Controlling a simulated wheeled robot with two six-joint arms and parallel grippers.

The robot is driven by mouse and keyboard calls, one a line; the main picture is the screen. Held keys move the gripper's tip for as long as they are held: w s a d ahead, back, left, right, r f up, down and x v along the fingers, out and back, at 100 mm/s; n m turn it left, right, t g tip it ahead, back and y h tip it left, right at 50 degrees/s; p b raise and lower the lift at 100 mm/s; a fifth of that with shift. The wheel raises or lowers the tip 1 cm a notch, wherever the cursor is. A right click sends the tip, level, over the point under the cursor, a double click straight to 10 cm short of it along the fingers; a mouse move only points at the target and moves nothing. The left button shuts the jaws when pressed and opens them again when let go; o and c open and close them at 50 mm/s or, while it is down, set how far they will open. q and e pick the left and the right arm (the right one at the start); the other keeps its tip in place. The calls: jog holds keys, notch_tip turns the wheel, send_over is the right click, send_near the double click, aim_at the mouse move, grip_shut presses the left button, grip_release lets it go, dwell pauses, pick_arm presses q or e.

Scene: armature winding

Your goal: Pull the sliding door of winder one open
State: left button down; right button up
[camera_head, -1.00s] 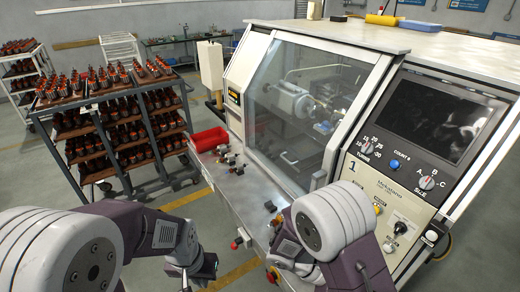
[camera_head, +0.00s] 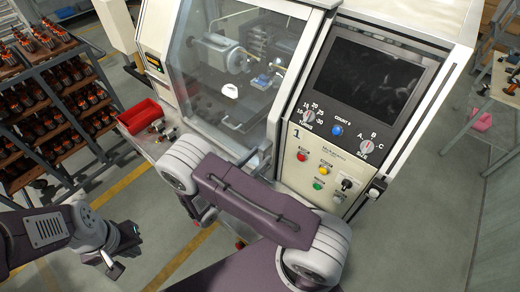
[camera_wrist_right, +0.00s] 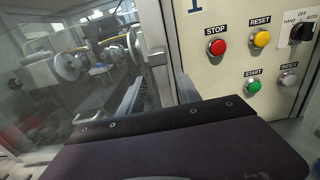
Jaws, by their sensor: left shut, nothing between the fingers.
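Winder one's sliding door (camera_head: 215,85) is a large glazed panel in a pale frame, and it looks closed. In the right wrist view a purple and black part of mine fills the bottom, below the handle. My left gripper (camera_head: 116,269) is shut and empty, low at the left, away from the door.
The control panel (camera_head: 330,165) with buttons is right of the door. A red bin (camera_head: 140,115) and small parts sit on the ledge at the left. A loaded rack (camera_head: 60,110) stands further left. The floor at the right is clear near the machine.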

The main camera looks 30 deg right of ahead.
jog(key=shift+w+d, duration=0.35)
jog(key=shift+d, duration=0.35)
jog(key=shift+s+r, duration=0.1)
jog(key=shift+s, duration=0.4)
jog(key=shift+s+a, duration=0.1)
jog(key=shift+s, duration=0.05)
jog(key=shift+c, duration=1.2)
jog(key=c, duration=0.6)
jog(key=shift+w+a, duration=0.15)
jog(key=shift+w, duration=0.2)
grip_shut()
pick_arm(q)
jog(key=shift+s+a+r, duration=0.1)
jog(key=shift+s+r, duration=0.15)
jog(key=shift+r, duration=0.15)
jog(key=shift+s, duration=0.15)
pick_arm(e)
jog(key=shift+s, duration=0.2)
